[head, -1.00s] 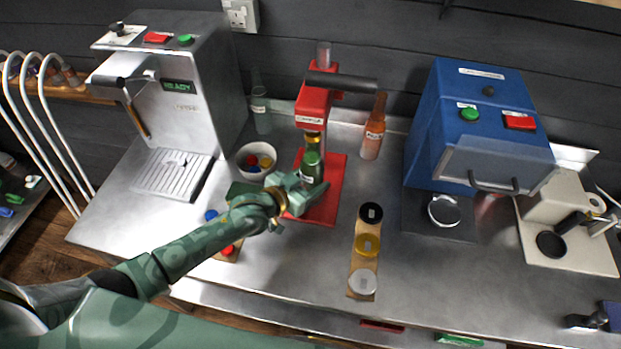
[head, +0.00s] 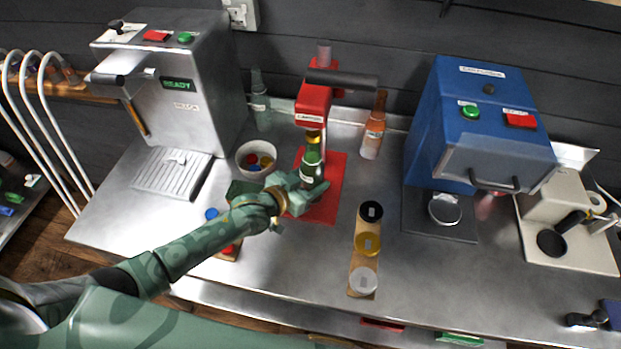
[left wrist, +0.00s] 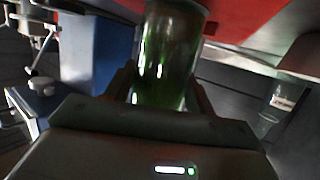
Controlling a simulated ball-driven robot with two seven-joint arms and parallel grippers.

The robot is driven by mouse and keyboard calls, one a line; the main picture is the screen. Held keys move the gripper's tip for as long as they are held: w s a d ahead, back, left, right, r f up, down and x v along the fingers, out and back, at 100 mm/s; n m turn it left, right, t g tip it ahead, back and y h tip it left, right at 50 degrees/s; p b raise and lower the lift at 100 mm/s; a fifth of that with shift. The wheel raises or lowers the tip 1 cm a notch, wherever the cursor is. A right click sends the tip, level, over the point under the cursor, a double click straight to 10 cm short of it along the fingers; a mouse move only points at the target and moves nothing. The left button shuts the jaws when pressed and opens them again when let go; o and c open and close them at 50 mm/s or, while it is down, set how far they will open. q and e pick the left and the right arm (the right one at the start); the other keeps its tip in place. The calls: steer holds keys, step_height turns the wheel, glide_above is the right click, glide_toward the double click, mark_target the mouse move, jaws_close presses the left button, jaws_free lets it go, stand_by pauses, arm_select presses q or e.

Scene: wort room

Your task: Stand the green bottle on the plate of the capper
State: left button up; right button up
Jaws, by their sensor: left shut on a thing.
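The green bottle (head: 312,163) is upright under the head of the red capper (head: 313,104), over its red plate (head: 325,205). My left gripper (head: 303,192) is shut on the bottle from the front left and hides its lower part. I cannot tell whether the bottle's base touches the plate. In the left wrist view the green bottle (left wrist: 165,60) stands between the fingers of my left gripper (left wrist: 160,95), with the red plate (left wrist: 245,18) behind it. My right gripper is not in view.
A white bowl of caps (head: 256,160) is left of the capper. An orange bottle (head: 373,130) and a clear bottle (head: 261,107) stand behind. A wooden strip with discs (head: 362,262) lies front right. A blue machine (head: 470,120) is at right.

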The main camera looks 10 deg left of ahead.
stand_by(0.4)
arm_select(q)
steer(key=o, duration=1)
steer(key=shift+o, duration=0.2)
steer(key=shift+f, duration=0.15)
steer(key=shift+s, duration=0.15)
steer(key=p+v, duration=0.2)
steer(key=v, duration=1.4)
steer(key=shift+p, duration=0.3)
